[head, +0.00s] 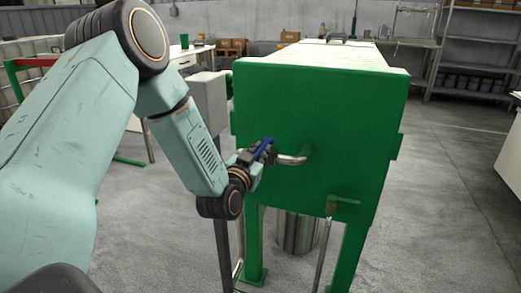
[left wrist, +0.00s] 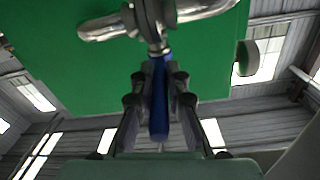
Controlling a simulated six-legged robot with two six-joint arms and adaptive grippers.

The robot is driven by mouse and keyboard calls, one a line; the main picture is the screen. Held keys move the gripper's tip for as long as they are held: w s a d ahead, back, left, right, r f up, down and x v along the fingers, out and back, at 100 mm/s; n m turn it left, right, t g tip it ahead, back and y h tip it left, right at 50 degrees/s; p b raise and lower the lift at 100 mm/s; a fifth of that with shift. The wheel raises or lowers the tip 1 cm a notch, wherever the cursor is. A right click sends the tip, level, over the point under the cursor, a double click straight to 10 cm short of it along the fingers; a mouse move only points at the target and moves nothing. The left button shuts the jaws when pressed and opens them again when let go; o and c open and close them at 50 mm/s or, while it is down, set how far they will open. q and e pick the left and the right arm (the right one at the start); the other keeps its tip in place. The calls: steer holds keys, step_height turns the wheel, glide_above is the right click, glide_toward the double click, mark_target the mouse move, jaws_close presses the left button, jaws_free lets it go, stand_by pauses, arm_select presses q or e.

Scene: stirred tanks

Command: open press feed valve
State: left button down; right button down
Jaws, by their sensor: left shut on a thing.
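The press is a large green box (head: 320,118) on green legs. A bent steel pipe (head: 293,160) comes out of its front face and leads left to the feed valve. The valve has a blue lever handle (head: 264,147), partly hidden by my gripper in the head view. In the left wrist view the blue handle (left wrist: 159,105) extends from the valve body (left wrist: 152,22) toward the camera, between my fingers. My left gripper (head: 256,156) is shut on the handle; its fingers (left wrist: 159,80) lie on both sides of it. My right gripper is not in view.
A second fitting with a pipe (head: 333,207) sits low on the press front. A steel vessel (head: 296,232) stands under the press. A grey box on a post (head: 208,100) stands close behind my left arm. The floor at right (head: 445,200) is clear.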

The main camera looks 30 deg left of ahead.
arm_select(q)
steer(key=shift+a+r+m+h+p, duration=0.1)
steer(key=shift+a+m+h+p, duration=0.25)
steer(key=shift+m+h+p, duration=0.35)
steer(key=c, duration=1.3)
jaws_free()
steer(key=shift+c, duration=0.2)
steer(key=s+d, duration=0.1)
steer(key=s, duration=1.1)
steer(key=shift+d, duration=0.1)
